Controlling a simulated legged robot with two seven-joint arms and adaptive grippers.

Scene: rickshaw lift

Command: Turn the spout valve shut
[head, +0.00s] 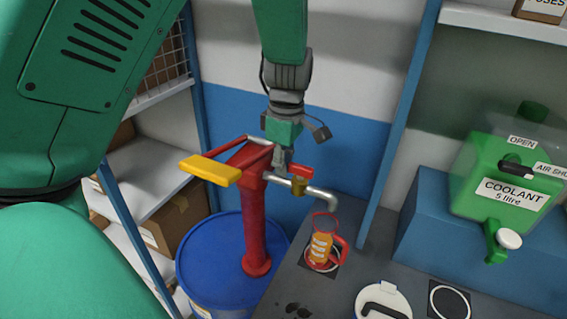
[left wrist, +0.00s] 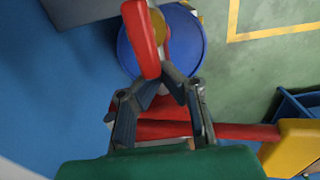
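The spout valve's red lever (head: 301,171) sits on a brass valve body (head: 299,186), in the grey spout pipe (head: 323,197) of a red hand pump (head: 254,215). In the head view the lever points right, roughly along the pipe. My left gripper (head: 282,166) comes down from above at the lever's left end. In the left wrist view, the lever (left wrist: 142,40) reaches to the gripper's fingertips (left wrist: 162,82), which are partly open with a gap between them. I cannot tell whether they touch the lever. My right gripper is not in view.
The pump stands on a blue drum (head: 205,262), with a yellow handle (head: 210,170) left of my gripper. An orange-filled jug (head: 322,247) stands under the spout on the dark bench (head: 300,290). A green coolant can (head: 505,180) stands right. Shelving (head: 150,180) stands left.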

